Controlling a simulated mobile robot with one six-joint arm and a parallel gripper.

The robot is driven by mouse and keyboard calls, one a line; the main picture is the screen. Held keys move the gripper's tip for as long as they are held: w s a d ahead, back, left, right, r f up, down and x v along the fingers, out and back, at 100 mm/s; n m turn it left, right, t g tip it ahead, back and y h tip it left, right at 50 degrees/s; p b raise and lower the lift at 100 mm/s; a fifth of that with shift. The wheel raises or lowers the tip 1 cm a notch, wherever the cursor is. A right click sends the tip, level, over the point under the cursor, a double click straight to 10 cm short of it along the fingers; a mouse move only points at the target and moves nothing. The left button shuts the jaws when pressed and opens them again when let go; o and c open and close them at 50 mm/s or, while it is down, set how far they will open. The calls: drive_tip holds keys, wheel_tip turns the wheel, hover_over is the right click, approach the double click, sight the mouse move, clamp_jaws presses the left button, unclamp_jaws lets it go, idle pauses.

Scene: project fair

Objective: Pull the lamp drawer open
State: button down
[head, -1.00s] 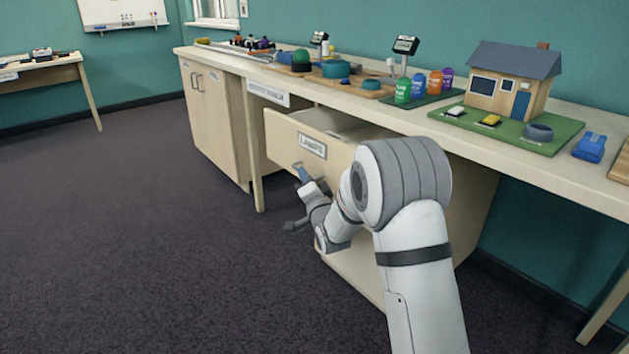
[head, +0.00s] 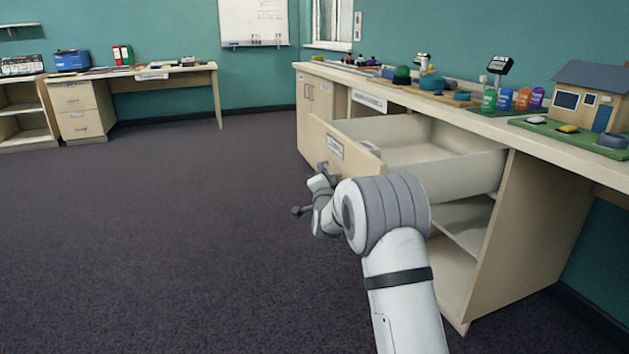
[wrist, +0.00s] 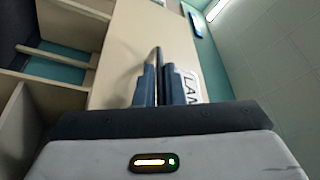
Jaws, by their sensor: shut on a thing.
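The lamp drawer (head: 430,172) is pulled well out of its cabinet under the long counter. Its pale interior shows and looks empty where visible. Its front carries a white label (head: 335,147), and part of that label, reading "LAM", shows in the wrist view (wrist: 191,86). My gripper (head: 322,170) is at the drawer front, just below the label. In the wrist view its two dark fingers (wrist: 163,84) are closed together around the thin handle (wrist: 157,58). My arm hides part of the drawer front and the lower cabinet in the head view.
The counter (head: 470,122) holds a model house (head: 590,92), colored canisters (head: 505,99) and other exhibits. Below the drawer is an open shelf (head: 462,222). Dark carpet (head: 170,220) to the left is clear. A desk (head: 150,78) stands at the far wall.

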drive_tip(key=shift+s+d, duration=0.15)
drive_tip(key=shift+d, duration=0.25)
drive_tip(key=c, duration=2)
unclamp_jaws()
drive_tip(key=shift+f, duration=0.1)
drive_tip(key=shift+o, duration=0.9)
drive_tip(key=shift+s, duration=0.2)
drive_tip(key=o, duration=0.3)
drive_tip(key=shift+a, duration=0.1)
drive_tip(key=shift+s, duration=0.15)
drive_tip(key=p+v, duration=0.2)
drive_tip(key=v, duration=0.5)
drive_tip(key=shift+s, duration=0.25)
